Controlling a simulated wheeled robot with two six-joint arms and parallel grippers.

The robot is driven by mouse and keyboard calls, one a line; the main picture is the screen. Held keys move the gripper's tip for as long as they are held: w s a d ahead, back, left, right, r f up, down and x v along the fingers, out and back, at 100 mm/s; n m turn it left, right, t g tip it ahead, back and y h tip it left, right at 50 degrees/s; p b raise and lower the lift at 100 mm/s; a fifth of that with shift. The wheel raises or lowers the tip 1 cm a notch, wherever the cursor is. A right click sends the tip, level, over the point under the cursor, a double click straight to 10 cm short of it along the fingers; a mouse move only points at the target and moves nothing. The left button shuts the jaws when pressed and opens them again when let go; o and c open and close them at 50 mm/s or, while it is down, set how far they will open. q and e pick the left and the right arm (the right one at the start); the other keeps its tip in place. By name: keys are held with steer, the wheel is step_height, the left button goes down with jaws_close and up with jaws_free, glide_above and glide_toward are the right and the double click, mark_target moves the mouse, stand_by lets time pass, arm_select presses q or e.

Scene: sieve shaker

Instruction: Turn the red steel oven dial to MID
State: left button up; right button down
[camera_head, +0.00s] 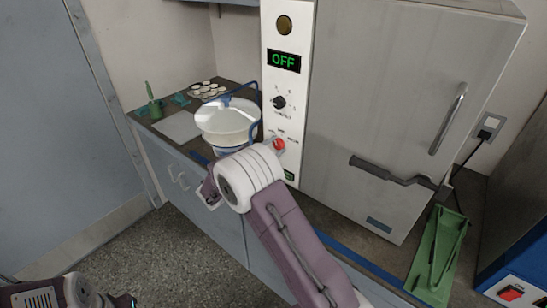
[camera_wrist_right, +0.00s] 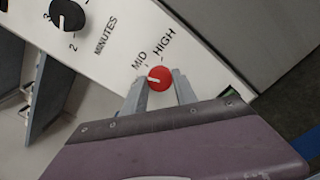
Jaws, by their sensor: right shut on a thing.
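The red dial (camera_head: 278,145) sits low on the white control panel (camera_head: 289,64) of the steel oven (camera_head: 400,75). In the right wrist view the dial (camera_wrist_right: 159,77) is between the fingertips of my right gripper (camera_wrist_right: 161,84), which is shut on it. The dial's white mark points left, a little below the MID label (camera_wrist_right: 140,61). The HIGH label (camera_wrist_right: 164,44) is further right, and no LOW label is readable there. In the head view my right wrist hides the fingers.
A black minutes knob (camera_head: 279,102) and a display (camera_head: 284,61) reading OFF are above the dial. A white bowl (camera_head: 228,122) stands left of the oven.

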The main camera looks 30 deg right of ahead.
steer(key=m+b, duration=0.2)
steer(key=b, duration=0.1)
steer(key=shift+f, duration=0.3)
steer(key=shift+r+m+b, duration=0.2)
steer(key=shift+m+b, duration=0.8)
steer(key=shift+b, duration=0.05)
steer(key=c, duration=1)
jaws_free()
steer(key=shift+a+r, duration=0.1)
steer(key=v, duration=0.9)
